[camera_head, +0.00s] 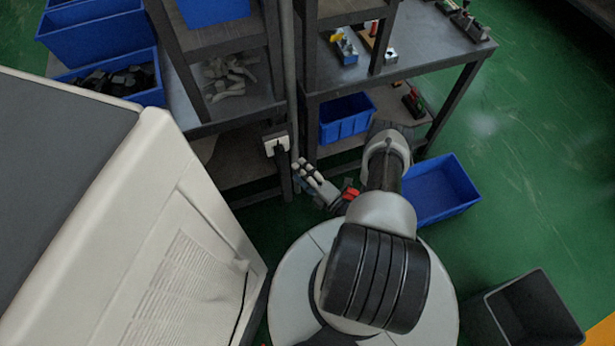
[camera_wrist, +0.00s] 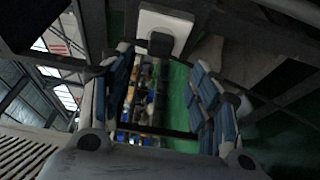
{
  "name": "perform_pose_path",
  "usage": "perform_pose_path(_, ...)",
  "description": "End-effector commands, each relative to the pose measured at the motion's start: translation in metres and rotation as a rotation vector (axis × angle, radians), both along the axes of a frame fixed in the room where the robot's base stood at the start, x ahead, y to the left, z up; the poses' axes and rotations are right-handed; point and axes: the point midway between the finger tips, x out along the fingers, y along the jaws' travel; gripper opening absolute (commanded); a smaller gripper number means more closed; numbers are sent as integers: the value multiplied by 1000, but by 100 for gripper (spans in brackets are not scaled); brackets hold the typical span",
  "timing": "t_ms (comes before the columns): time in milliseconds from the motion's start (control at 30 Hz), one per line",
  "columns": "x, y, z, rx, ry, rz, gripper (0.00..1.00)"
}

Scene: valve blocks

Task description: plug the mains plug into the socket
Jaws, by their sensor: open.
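The socket (camera_head: 271,143) is a white box on the dark post of the shelving in the head view. It also shows as a pale plate at the top of the wrist view (camera_wrist: 178,21). The black mains plug (camera_head: 283,149) sits against the socket's face; in the wrist view it is a dark block (camera_wrist: 160,44) at the plate's lower edge. Whether it is fully seated I cannot tell. My gripper (camera_head: 305,168) is just below and right of the socket. In the wrist view its padded fingers (camera_wrist: 162,60) are spread apart, with the plug beyond the gap and nothing between them.
Dark shelving with metal posts stands right behind the socket. A blue bin (camera_head: 346,117) is on the lower shelf, and another blue bin (camera_head: 440,188) is on the green floor to the right. A large pale cabinet (camera_head: 165,220) fills the left. A dark open bin (camera_head: 533,310) stands lower right.

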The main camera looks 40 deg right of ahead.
Motion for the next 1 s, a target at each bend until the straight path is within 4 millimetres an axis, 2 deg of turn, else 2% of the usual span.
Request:
perform_pose_path(100, -17, -3, -1, 2, 2, -4, 56)
perform_pose_path(300, -29, -3, 0, 1, 1, 0, 56)
perform_pose_path(900, -29, -3, 0, -1, 0, 3, 56)
perform_pose_path(1000, -22, -4, 11, -30, -12, 35, 56)
